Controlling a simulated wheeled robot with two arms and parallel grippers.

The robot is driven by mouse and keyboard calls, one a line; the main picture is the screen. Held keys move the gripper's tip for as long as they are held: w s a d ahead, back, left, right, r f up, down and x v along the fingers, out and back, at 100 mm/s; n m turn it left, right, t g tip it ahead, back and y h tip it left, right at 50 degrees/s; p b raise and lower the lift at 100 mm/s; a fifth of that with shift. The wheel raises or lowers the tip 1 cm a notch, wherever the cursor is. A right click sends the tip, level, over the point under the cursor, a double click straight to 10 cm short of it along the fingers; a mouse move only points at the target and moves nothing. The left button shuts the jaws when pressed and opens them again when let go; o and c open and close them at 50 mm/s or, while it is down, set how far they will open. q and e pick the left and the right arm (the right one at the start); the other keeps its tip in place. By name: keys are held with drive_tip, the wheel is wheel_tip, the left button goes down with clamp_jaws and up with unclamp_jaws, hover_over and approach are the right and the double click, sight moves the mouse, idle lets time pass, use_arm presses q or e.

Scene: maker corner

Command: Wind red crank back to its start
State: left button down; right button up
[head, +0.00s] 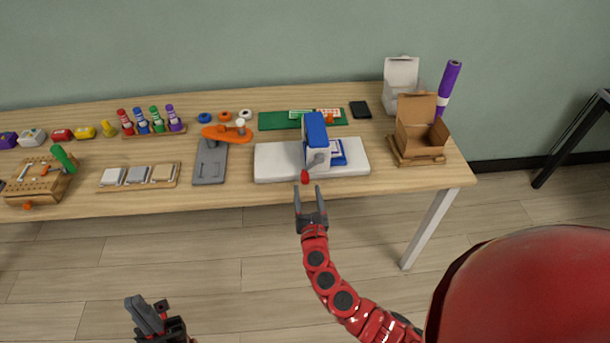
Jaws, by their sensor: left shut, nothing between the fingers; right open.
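The red crank (305,177) shows as a small red knob at the front of a blue and white machine (315,131). A short grey arm (318,160) links the knob to the machine, and the knob hangs low near the table's front edge. The machine stands on a white base (275,162). My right gripper (310,194) is open, just in front of and below the red knob, apart from it as far as I can tell. My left gripper (148,312) is shut and empty at the bottom left, away from the table.
A grey plate with an orange lever (227,132) stands left of the machine. An open cardboard box (420,138) stands to its right. A green mat (275,121) lies behind it. A tray of pads (138,176) sits further left. The floor before the table is clear.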

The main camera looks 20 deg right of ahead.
sight(305, 182)
drive_tip(key=x, duration=0.6)
clamp_jaws()
drive_tip(key=shift+w+r, duration=0.1)
idle(1.3)
